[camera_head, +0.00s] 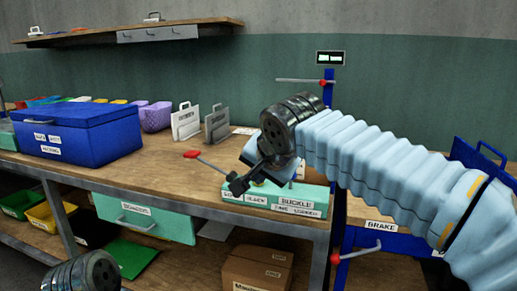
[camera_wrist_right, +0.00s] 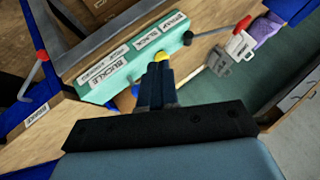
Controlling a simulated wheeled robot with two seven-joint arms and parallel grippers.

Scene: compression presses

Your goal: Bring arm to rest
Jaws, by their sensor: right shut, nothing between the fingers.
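My right arm comes in from the right in the head view, in a light blue ribbed sleeve. My right gripper (camera_head: 238,184) is shut and empty, over the teal labelled tray (camera_head: 318,208) at the front edge of the workbench. In the right wrist view my right gripper (camera_wrist_right: 158,72) has its fingers together in front of the same tray (camera_wrist_right: 100,75), whose label reads "BUCKLE". Whether the fingertips touch the tray cannot be told. A dark round joint of mine shows at the bottom left of the head view; my left gripper does not show.
A blue lidded box (camera_head: 80,135) stands on the workbench (camera_head: 130,173) at left. Purple and grey holders (camera_head: 186,122) stand behind. A red-tipped lever (camera_head: 192,154) is close to my right gripper. A blue press post (camera_head: 328,88) rises behind my arm. A cardboard box (camera_head: 257,270) is below.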

